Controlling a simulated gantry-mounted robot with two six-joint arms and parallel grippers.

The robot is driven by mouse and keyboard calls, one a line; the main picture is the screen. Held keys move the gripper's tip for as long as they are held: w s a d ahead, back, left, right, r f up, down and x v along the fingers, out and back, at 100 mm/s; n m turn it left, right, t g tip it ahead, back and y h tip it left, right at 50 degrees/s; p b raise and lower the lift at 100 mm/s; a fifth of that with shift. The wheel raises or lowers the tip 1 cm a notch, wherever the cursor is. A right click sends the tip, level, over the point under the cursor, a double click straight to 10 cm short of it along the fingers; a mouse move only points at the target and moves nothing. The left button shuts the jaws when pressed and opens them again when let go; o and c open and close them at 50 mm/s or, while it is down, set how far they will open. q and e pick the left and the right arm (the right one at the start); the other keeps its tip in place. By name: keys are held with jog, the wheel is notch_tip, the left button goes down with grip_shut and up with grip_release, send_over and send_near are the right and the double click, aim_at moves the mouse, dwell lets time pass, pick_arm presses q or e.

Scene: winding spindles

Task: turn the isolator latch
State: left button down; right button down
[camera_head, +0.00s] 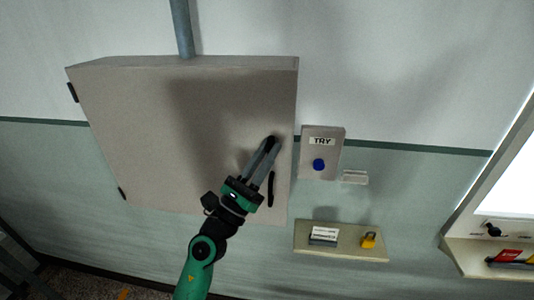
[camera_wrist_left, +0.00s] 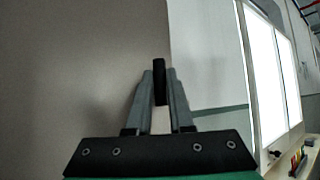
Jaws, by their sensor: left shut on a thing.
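A grey isolator cabinet (camera_head: 190,130) hangs on the wall, its door closed. My left gripper (camera_head: 269,146) reaches up to the right side of the door. In the left wrist view its two fingers (camera_wrist_left: 160,88) are shut on a narrow black latch (camera_wrist_left: 160,75), which stands upright between them and sticks out past the tips. In the head view the latch is mostly hidden by the fingers. A slim black upright handle (camera_head: 270,188) is on the door just below the fingertips. My right gripper is not in view.
Right of the cabinet is a box marked TRY with a blue button (camera_head: 319,165), and a small clear holder (camera_head: 355,177). Below, a shelf (camera_head: 345,254) carries a white tag (camera_head: 324,235) and a yellow padlock (camera_head: 369,240). A pipe (camera_head: 182,28) rises from the cabinet's top.

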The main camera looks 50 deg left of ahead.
pick_arm(q)
jog(key=c, duration=1.1)
grip_release()
jog(key=b+v, duration=0.3)
jog(key=v, duration=0.8)
jog(key=shift+s+f, duration=0.15)
jog(key=shift+s, duration=0.15)
